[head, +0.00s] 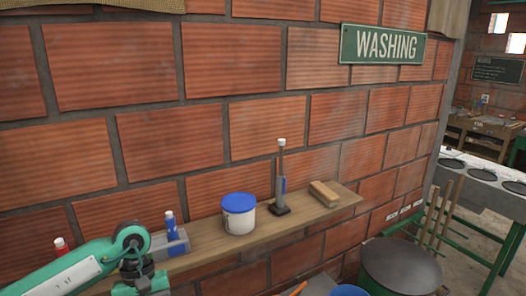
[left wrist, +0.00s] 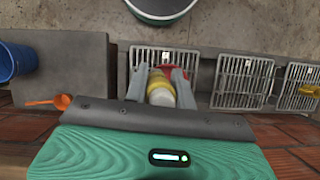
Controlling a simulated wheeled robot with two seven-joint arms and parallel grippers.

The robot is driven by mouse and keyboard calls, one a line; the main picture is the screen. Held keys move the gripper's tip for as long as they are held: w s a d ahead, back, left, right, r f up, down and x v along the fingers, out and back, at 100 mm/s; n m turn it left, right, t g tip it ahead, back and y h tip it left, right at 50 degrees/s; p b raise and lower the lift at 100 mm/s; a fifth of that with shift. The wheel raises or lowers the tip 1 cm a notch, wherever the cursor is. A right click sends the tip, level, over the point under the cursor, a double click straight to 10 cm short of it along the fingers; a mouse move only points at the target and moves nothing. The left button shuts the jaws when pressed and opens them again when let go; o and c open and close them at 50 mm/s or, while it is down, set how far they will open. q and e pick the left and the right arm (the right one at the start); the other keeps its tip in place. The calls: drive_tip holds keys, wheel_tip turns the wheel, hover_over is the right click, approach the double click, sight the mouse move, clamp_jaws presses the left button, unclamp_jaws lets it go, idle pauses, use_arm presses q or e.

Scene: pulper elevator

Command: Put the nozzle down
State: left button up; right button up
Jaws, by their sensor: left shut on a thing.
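My left gripper (left wrist: 160,82) shows in the left wrist view with its two grey fingers on either side of the nozzle (left wrist: 160,92), shut on it. The nozzle shows yellow and whitish parts, with red at its far end. It is seen over a grated floor panel; I cannot tell how high above it. My right gripper is in neither view.
A wooden shelf (head: 195,240) on the brick wall holds bottles, a blue-lidded tub (head: 239,222), a stand (head: 281,180) and a brush (head: 324,193). A drum (head: 400,268) stands at lower right. The left wrist view shows grates (left wrist: 243,82), a blue bucket (left wrist: 16,60) and an orange scoop (left wrist: 60,102).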

use_arm(q)
drive_tip(key=s+d+f+m+y, duration=0.1)
drive_tip(key=f+m, duration=0.1)
drive_tip(key=s+d+f+m, duration=0.1)
drive_tip(key=s+d+m, duration=0.1)
drive_tip(key=shift+f+m+y, duration=0.4)
